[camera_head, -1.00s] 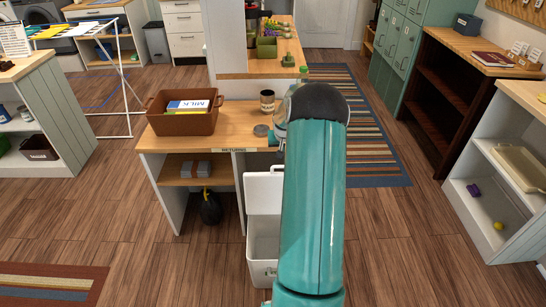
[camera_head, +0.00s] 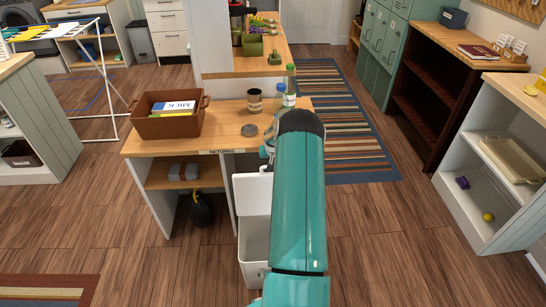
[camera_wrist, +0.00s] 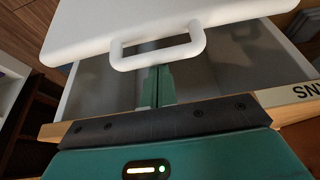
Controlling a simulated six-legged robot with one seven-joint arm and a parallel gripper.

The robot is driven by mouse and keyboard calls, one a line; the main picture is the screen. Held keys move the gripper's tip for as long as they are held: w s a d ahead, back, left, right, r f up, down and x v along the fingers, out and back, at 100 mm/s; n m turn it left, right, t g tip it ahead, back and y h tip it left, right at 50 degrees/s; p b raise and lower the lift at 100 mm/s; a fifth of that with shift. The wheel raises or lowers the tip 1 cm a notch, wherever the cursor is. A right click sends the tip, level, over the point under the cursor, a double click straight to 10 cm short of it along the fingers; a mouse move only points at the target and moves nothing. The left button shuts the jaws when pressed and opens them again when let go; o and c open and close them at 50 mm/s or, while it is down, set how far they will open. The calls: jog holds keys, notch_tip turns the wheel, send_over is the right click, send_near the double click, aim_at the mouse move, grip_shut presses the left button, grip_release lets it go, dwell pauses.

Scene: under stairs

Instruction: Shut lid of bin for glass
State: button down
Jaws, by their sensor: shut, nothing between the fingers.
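The white bin (camera_head: 254,242) stands on the floor at the right end of the counter, partly hidden by my arm. Its white lid (camera_head: 252,194) stands raised, close to upright, below the counter edge. In the wrist view the lid (camera_wrist: 100,27) fills the top, with its white loop handle (camera_wrist: 190,50) facing me. My gripper (camera_wrist: 158,85) is shut and empty, its green fingers just below the handle in the picture. I cannot tell whether they touch it. In the head view my arm hides the fingers.
The wooden counter (camera_head: 222,136) carries a brown box (camera_head: 150,126), a dark cup (camera_head: 254,100), a grey disc (camera_head: 249,130) and bottles (camera_head: 290,85). Open shelves (camera_head: 505,170) stand at right. The floor (camera_head: 385,240) between is clear.

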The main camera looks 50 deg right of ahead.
jog(key=shift+w+d+f, duration=0.1)
jog(key=shift+w+f, duration=0.05)
jog(key=shift+f, duration=0.1)
dwell(0.3)
